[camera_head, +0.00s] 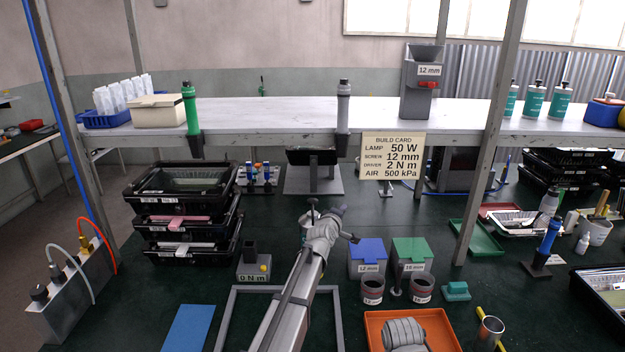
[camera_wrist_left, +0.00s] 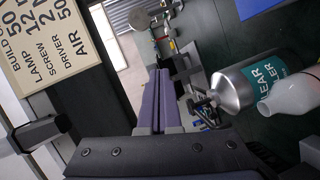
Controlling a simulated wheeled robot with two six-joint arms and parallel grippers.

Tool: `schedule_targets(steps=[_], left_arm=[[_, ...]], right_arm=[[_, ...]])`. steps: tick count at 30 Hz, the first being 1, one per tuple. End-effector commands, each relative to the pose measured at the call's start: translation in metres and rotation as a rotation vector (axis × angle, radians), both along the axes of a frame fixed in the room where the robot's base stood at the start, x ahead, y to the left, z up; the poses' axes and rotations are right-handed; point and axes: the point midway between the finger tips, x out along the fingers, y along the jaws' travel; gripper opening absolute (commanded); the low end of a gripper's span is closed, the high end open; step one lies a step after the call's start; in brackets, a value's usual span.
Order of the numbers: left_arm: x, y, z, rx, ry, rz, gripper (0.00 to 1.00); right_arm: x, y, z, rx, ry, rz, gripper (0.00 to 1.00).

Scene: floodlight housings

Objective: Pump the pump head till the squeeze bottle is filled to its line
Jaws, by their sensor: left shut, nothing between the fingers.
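In the left wrist view, turned on its side, a silver pump bottle (camera_wrist_left: 232,90) with a teal label shows right of my fingers. Its dark pump head (camera_wrist_left: 205,108) is close to them; I cannot tell whether they touch. A white squeeze bottle (camera_wrist_left: 292,96) stands beside it, nearer the camera; no fill line or level is readable. My left gripper (camera_wrist_left: 160,76) is shut and empty. In the head view my left gripper (camera_head: 338,211) hides most of this spot. A grey shape with a dark top just left of it may be the pump bottle.
A blue-lidded bin (camera_head: 367,249) and a green-lidded bin (camera_head: 412,249) stand right of my gripper. Stacked black trays (camera_head: 182,222) are at the left. The build card (camera_head: 393,157) hangs from the shelf edge. A grey frame (camera_head: 226,318) and orange tray (camera_head: 446,326) lie in front.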

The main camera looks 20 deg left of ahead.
Motion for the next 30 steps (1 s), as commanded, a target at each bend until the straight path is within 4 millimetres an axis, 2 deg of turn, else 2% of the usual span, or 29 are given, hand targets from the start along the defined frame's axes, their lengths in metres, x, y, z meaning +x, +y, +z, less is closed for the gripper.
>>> schedule_targets(steps=[1, 8, 15, 22, 30], left_arm=[[0.005, 0.003, 0.02, 0.075, 0.026, -0.016, 0.0], [0.012, 0.024, 0.043, 0.443, 0.164, -0.096, 0.0], [0.013, 0.058, 0.068, 0.8, 0.326, -0.177, 0.0], [0.01, 0.089, 0.086, 1.036, 0.455, -0.234, 0.0], [0.006, 0.103, 0.091, 1.136, 0.515, -0.261, 0.0]], right_arm=[[0.0, 0.0, 0.027, 0.0, 0.0, 0.0, 0.69], [0.0, 0.0, 0.084, 0.0, 0.0, -0.001, 0.69], [0.0, 0.0, 0.141, 0.001, 0.0, -0.001, 0.69], [0.0, 0.0, 0.176, 0.001, 0.0, -0.002, 0.69], [0.0, 0.0, 0.187, 0.001, 0.0, -0.002, 0.69]])
